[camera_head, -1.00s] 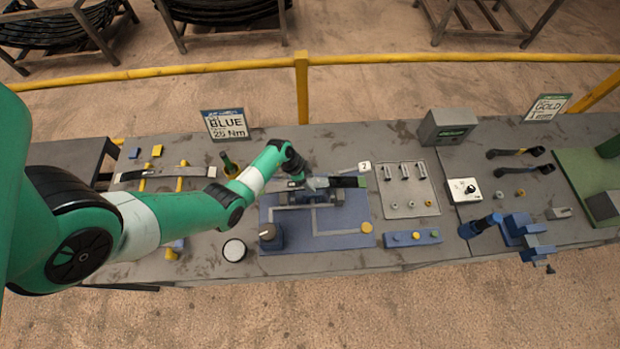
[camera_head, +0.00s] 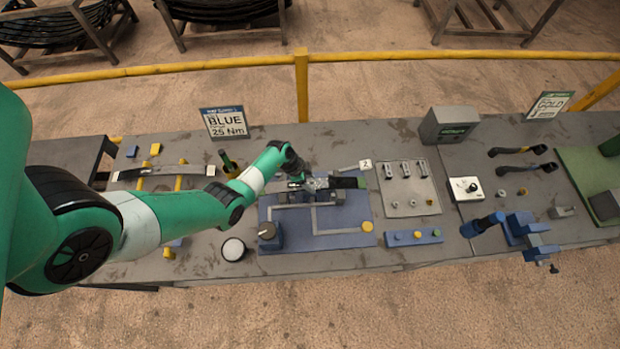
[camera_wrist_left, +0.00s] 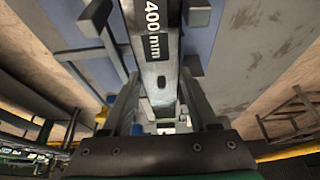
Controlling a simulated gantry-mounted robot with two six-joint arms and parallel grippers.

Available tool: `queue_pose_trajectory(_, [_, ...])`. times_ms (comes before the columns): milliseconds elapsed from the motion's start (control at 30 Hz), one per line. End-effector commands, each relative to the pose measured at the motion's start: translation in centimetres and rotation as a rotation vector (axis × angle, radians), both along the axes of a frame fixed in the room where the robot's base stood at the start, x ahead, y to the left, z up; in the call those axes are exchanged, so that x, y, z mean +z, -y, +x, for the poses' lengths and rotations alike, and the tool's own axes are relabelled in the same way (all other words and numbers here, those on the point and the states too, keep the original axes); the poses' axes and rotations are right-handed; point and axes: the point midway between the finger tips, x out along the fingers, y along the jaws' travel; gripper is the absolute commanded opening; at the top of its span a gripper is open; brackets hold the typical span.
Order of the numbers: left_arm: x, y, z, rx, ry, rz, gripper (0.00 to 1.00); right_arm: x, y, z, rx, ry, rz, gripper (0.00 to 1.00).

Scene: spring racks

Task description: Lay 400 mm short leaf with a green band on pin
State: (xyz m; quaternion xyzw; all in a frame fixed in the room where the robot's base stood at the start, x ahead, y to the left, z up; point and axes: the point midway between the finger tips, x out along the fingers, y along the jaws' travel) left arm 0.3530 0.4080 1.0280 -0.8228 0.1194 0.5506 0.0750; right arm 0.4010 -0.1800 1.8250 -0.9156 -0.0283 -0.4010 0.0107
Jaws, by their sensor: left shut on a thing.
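The 400 mm short leaf (camera_head: 347,182) is a dark strip with a green end, lying over the fixture on the blue mat (camera_head: 345,240). In the left wrist view the leaf (camera_wrist_left: 157,75) runs lengthwise between the fingers and bears a "400 mm" label. My left gripper (camera_head: 316,184) is shut on the leaf, at the fixture; its fingers (camera_wrist_left: 160,105) flank the leaf in the wrist view. The pin is hidden or too small to make out, and I cannot tell whether the leaf touches it. My right gripper is not in view.
A black-topped knob block (camera_head: 268,236) stands at the mat's left front. A grey tool plate (camera_head: 405,189) and a blue button bar (camera_head: 413,238) lie to its right. A long leaf (camera_head: 160,171) rests on yellow supports at left. The "BLUE 25 Nm" sign (camera_head: 226,123) stands behind.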

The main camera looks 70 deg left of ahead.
Motion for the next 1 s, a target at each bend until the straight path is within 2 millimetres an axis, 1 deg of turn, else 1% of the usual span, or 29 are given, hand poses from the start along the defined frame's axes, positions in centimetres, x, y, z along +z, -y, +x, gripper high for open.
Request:
queue_pose_trajectory(467, [-0.87,-0.11,0.17,0.000,0.005,0.002,0.00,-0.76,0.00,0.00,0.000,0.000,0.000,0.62])
queue_pose_trajectory(767, [-0.87,-0.11,0.17,0.000,0.005,0.002,0.00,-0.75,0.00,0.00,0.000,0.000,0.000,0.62])
queue_pose_trajectory(800, [-0.88,-0.11,0.16,0.000,0.005,0.002,0.67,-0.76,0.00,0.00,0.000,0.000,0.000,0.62])
queue_pose_trajectory(933, [-0.93,-0.08,0.11,0.000,0.003,0.002,0.91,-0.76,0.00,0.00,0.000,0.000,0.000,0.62])
queue_pose_trajectory(967, [-0.94,-0.07,0.10,0.000,0.003,0.002,0.95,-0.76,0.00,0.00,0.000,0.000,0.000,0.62])
queue_pose_trajectory(1000, [-0.97,-0.05,0.08,-0.001,0.002,0.001,0.95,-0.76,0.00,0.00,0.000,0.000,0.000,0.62])
